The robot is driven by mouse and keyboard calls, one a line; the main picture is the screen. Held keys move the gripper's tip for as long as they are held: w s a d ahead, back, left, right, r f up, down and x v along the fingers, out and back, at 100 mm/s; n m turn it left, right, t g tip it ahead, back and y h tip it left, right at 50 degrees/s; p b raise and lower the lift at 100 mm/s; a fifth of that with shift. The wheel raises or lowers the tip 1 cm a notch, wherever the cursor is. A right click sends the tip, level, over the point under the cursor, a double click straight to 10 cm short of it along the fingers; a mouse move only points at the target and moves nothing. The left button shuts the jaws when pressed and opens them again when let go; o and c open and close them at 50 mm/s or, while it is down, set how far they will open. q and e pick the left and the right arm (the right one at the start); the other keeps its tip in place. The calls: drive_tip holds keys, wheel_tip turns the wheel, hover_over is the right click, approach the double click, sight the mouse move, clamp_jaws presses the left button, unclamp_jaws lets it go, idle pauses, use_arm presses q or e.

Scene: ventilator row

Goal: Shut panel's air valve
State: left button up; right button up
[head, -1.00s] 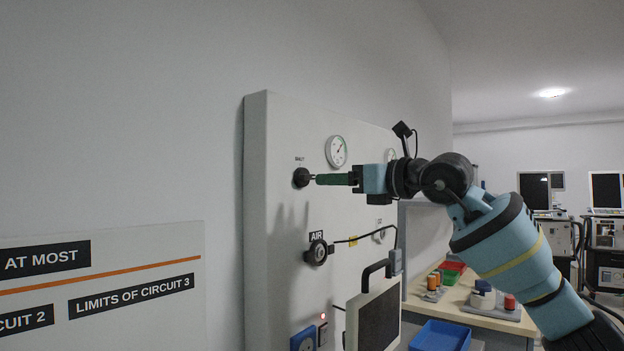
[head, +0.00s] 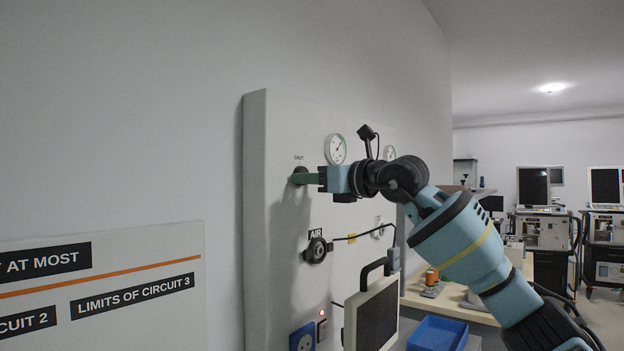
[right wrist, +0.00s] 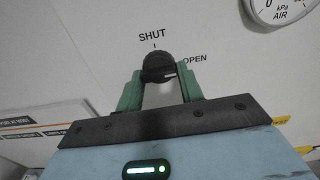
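The air valve is a black round knob (right wrist: 158,67) on the upright panel (head: 280,120), with SHUT printed above it and OPEN to its right. Its white mark points right, towards OPEN. In the head view the knob (head: 301,170) is partly hidden behind the fingers. My right gripper (head: 299,179) reaches it from the right. In the right wrist view its two green fingers (right wrist: 159,76) stand on either side of the knob, with a narrow gap showing at each side, so it looks open around the knob. My left gripper is not in view.
A gauge marked kPa AIR (right wrist: 279,8) is right of the knob. Below on the panel are an AIR socket (head: 317,250) with a hose and a blue outlet (head: 302,338). A screen with a handle (head: 372,318) stands in front. A blue bin (head: 438,334) is at lower right.

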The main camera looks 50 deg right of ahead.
drive_tip(key=c, duration=0.4)
use_arm(q)
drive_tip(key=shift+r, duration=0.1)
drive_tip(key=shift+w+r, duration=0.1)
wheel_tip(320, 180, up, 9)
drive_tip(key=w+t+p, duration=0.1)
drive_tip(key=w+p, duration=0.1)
drive_tip(key=p, duration=0.7)
drive_tip(key=shift+p, duration=0.4)
use_arm(e)
drive_tip(key=shift+d+r+n, duration=0.15)
drive_tip(key=shift+n, duration=4.25)
drive_tip(key=shift+d+r+n, duration=0.1)
drive_tip(key=shift+r+n, duration=0.05)
drive_tip(key=shift+n, duration=4.25)
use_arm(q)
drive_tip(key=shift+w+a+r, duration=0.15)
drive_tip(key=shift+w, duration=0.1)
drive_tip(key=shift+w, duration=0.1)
use_arm(e)
drive_tip(key=o, duration=1)
drive_tip(key=shift+c, duration=0.2)
